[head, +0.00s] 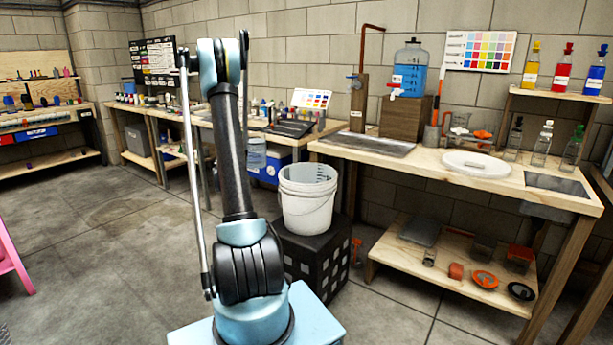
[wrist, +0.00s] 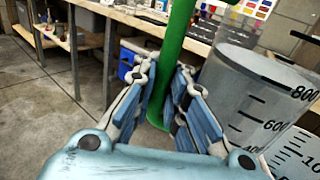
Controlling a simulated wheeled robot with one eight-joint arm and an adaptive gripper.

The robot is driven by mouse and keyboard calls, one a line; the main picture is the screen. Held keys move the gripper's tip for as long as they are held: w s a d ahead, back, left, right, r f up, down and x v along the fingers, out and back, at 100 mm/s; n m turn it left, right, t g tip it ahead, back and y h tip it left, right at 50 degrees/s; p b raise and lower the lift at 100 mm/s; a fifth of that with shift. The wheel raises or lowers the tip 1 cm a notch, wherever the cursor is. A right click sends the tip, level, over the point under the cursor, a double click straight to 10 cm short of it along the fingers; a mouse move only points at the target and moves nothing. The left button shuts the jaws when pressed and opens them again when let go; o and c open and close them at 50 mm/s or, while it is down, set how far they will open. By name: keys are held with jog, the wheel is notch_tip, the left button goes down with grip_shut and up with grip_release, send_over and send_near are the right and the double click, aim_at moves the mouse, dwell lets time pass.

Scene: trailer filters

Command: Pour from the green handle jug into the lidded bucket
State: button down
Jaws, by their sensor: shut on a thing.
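My gripper (wrist: 160,100) is shut on the green handle (wrist: 176,60) of the clear jug (wrist: 245,90) in the wrist view. The jug has black marks and numbers and sits right of the fingers. In the head view, a clear jug (head: 257,154) shows just right of my arm, left of the bucket's rim; my gripper is hidden behind the arm there. The white bucket (head: 306,208) stands upright and open on a black crate. Its marked wall shows at the lower right of the wrist view (wrist: 296,155). I cannot tell how full the jug is.
A white round lid (head: 478,164) lies on the right workbench (head: 400,158). A blue-filled dispenser (head: 410,75) and bottles stand at the back. The black crate (head: 318,262) is in front of the bench.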

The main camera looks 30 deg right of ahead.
aim_at(265, 145)
jog(key=s+d+h, duration=0.1)
jog(key=d, duration=0.1)
jog(key=s+d+m+g, duration=0.1)
jog(key=d, duration=0.2)
jog(key=s+d+m+g+h, duration=0.1)
jog(key=d, duration=0.2)
jog(key=shift+s+d+r+h, duration=0.1)
jog(key=shift+r+h, duration=0.05)
jog(key=shift+h, duration=0.15)
jog(key=shift+r, duration=0.1)
jog(key=shift+s+d+r+m+p, duration=0.15)
jog(key=shift+s+d+r+m, duration=0.15)
jog(key=shift+m, duration=0.65)
jog(key=shift+s+d+r+m+p, duration=0.25)
jog(key=shift+d+r+m, duration=0.1)
jog(key=shift+m, duration=0.65)
jog(key=shift+s+d+r+m+p, duration=0.1)
jog(key=shift+s+d+r+m, duration=0.2)
jog(key=shift+m, duration=0.65)
jog(key=shift+r, duration=0.2)
jog(key=shift+s+d+r+m+p, duration=0.4)
jog(key=shift+d+m+p, duration=0.05)
jog(key=shift+m+p, duration=0.4)
jog(key=shift+s+d+f+m+p, duration=0.25)
jog(key=shift+m+p, duration=0.2)
jog(key=shift+m, duration=0.4)
jog(key=shift+s+d+r+m+p, duration=0.3)
jog(key=shift+r+m+p, duration=0.25)
jog(key=shift+m+p, duration=0.4)
